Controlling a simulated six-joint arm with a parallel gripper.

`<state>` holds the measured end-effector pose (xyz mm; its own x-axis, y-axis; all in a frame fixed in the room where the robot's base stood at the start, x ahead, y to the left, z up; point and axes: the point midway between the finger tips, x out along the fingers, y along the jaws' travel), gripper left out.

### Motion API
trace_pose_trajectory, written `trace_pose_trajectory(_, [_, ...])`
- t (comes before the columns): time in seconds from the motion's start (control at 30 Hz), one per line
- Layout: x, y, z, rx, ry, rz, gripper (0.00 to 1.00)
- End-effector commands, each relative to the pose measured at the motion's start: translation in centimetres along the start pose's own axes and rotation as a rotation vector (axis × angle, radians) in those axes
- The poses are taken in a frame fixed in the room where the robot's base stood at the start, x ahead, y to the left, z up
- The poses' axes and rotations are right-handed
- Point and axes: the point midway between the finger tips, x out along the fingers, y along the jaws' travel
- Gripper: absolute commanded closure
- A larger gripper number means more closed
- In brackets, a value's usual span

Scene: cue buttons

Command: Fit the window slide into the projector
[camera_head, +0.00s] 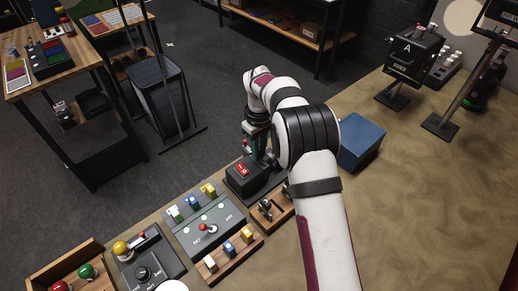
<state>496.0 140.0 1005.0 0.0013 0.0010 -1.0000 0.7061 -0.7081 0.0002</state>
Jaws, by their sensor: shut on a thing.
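My gripper (256,148) is at the far end of my arm, just above and behind a black box with a red face (242,171). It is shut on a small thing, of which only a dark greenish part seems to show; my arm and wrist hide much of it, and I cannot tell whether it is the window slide. A black boxy device marked A (412,54) stands on a stand at the upper right and may be the projector. It is well apart from my gripper. No window picture is readable on any piece.
A grey panel with a red-knobbed lever (208,229) has small coloured pieces along both sides. A dial box (146,271) and a wooden tray with red and green knobs (72,272) are lower left. A blue box (361,145) stands right of my arm. The right tabletop is mostly clear.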

Motion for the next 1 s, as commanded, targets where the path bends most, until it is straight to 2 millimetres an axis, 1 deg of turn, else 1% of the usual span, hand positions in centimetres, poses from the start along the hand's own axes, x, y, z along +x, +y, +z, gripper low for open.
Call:
trace_pose_trajectory(0.1, [0.0, 0.0, 0.0, 0.0, 0.0, 0.0, 1.0])
trace_pose_trajectory(0.13, [0.0, 0.0, 0.0, 0.0, 0.0, 0.0, 0.79])
trace_pose_trajectory(0.27, [0.0, 0.0, 0.0, 0.0, 0.0, 0.0, 0.56])
trace_pose_trajectory(0.3, [0.0, 0.0, 0.0, 0.0, 0.0, 0.0, 0.49])
trace_pose_trajectory(0.33, [0.0, 0.0, 0.0, 0.0, 0.0, 0.0, 0.46])
trace_pose_trajectory(0.53, [0.0, 0.0, 0.0, 0.0, 0.0, 0.0, 0.46])
trace_pose_trajectory(0.6, [0.0, 0.0, 0.0, 0.0, 0.0, 0.0, 0.36])
trace_pose_trajectory(0.83, [-0.1, 0.0, 0.0, 0.0, 0.0, 0.0, 0.36])
trace_pose_trajectory(1.0, [-1.5, 0.0, -0.1, 0.0, 0.001, 0.001, 0.36])
